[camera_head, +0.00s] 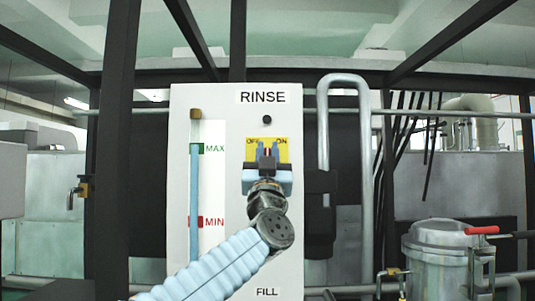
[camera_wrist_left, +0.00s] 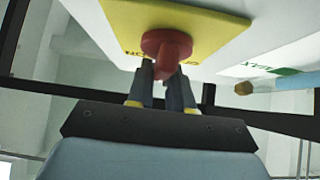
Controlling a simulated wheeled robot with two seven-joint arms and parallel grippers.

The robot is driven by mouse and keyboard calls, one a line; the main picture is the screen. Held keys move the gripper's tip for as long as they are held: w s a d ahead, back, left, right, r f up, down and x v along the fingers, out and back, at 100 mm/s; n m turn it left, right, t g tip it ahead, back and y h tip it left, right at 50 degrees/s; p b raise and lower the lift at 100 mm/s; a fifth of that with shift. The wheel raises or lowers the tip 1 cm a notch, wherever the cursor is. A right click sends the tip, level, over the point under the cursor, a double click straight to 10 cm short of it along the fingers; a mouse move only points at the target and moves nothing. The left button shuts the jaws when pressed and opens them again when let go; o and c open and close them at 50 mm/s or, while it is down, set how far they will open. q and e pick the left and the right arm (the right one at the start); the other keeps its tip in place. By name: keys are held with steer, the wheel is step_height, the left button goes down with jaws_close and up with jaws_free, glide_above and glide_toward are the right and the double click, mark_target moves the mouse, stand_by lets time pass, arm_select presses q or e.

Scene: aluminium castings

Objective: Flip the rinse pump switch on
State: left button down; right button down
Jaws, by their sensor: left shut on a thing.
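The rinse panel (camera_head: 222,110) is a white board marked RINSE at the top and FILL at the bottom. Its switch has a yellow plate (camera_head: 283,152) lettered OFF on the left and ON on the right. The plate also shows in the left wrist view (camera_wrist_left: 205,25), with the red switch knob (camera_wrist_left: 166,50) standing out from it. My left gripper (camera_head: 267,153) is in front of the plate, its fingers shut on the red knob. In the head view the gripper mostly hides the knob, so I cannot tell which way it points. My right gripper is not in view.
A level tube (camera_head: 194,190) with green MAX and red MIN marks is left of the switch. A small black round lamp or button (camera_head: 267,119) sits above the plate. A metal vessel (camera_head: 437,260) and red-handled valve (camera_head: 482,230) stand at right. Dark frame posts surround the panel.

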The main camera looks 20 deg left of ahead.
arm_select(q)
steer(key=shift+w+d+f+m+g+h, duration=0.1)
steer(key=shift+m+g+h, duration=0.1)
steer(key=shift+m+h, duration=1.75)
steer(key=shift+w+d+f+m+g+h, duration=0.1)
steer(key=shift+f+m+g+h, duration=0.1)
steer(key=shift+m+h, duration=1.7)
steer(key=shift+w+d+f+m+g+h, duration=0.1)
steer(key=shift+m+g+h, duration=0.1)
steer(key=shift+m+h, duration=1.7)
steer(key=shift+m, duration=0.45)
steer(key=c, duration=1.1)
jaws_free()
steer(key=shift+r, duration=0.1)
steer(key=shift+s+a, duration=0.1)
steer(key=shift+s, duration=0.05)
steer(key=b+v, duration=0.5)
steer(key=v, duration=0.8)
steer(key=shift+s+f+b, duration=0.25)
steer(key=shift+b, duration=0.05)
